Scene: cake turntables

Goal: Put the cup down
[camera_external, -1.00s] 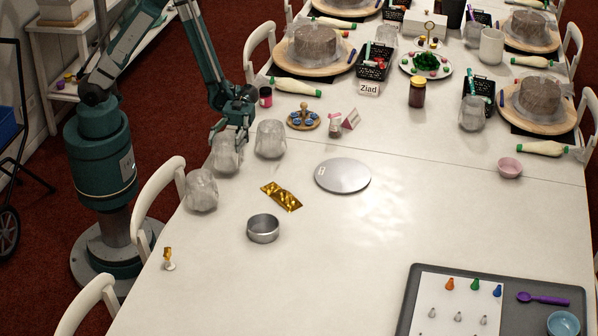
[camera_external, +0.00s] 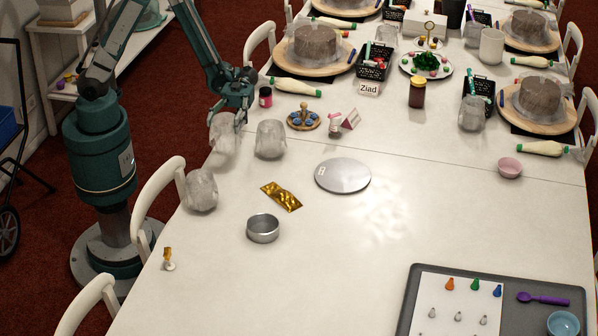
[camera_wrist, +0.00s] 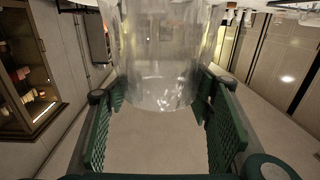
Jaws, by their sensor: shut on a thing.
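A clear cup (camera_external: 222,140) is at the left edge of the white table (camera_external: 330,235). My gripper (camera_external: 228,122) is shut on it from above and behind. In the wrist view the cup (camera_wrist: 162,60) sits between the green finger pads of my gripper (camera_wrist: 162,105), filling most of the gap. I cannot tell whether its base touches the table.
A round wooden tray with blue pots (camera_external: 303,121), a pink jar (camera_external: 265,97) and a pink-and-white figure (camera_external: 335,123) stand behind and right. White chairs (camera_external: 160,200) line the left edge.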

